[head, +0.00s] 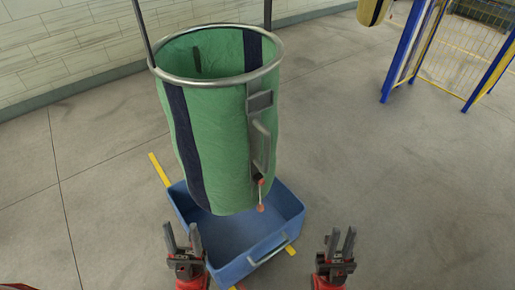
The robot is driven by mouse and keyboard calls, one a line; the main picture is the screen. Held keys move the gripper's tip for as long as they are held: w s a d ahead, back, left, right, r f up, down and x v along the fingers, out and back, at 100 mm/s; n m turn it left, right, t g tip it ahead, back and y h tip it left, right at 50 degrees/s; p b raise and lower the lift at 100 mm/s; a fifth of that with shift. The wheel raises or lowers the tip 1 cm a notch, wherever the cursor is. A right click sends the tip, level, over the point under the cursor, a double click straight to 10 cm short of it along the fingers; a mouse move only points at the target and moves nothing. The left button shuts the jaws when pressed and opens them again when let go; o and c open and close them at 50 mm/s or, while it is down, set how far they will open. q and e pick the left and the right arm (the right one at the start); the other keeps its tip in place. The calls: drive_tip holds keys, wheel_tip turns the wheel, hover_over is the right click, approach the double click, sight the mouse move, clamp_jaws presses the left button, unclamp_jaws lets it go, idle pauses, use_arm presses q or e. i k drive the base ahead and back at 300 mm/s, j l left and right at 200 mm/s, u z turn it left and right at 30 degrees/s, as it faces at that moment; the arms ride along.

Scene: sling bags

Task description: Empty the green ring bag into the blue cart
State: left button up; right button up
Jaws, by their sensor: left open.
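The green ring bag (225,150) hangs upright from its metal ring, with dark blue vertical stripes. A grey handle and plate (260,140) are on its right side, with a small red-ended pull (260,207) below. The blue cart (240,240) stands on the floor under the bag. Its rear part is hidden behind the bag; the visible inside looks empty. My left gripper (181,238) is open and empty, in front of the cart's left side. My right gripper (340,243) is right of the cart, its fingers apart and empty. Neither touches the bag.
Yellow floor marks (160,170) lie beside the cart. A blue-and-yellow frame with wire mesh (405,50) stands at the upper right, near part of another bag (373,10). A pale wall (60,45) is at the back left. The right floor is clear.

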sight(217, 84)
drive_tip(key=j+z, duration=0.2)
drive_tip(key=j, duration=0.4)
drive_tip(key=j+z, duration=0.2)
drive_tip(key=j, duration=0.35)
drive_tip(key=k+j+z, duration=0.2)
drive_tip(key=j, duration=0.4)
drive_tip(key=i, duration=0.1)
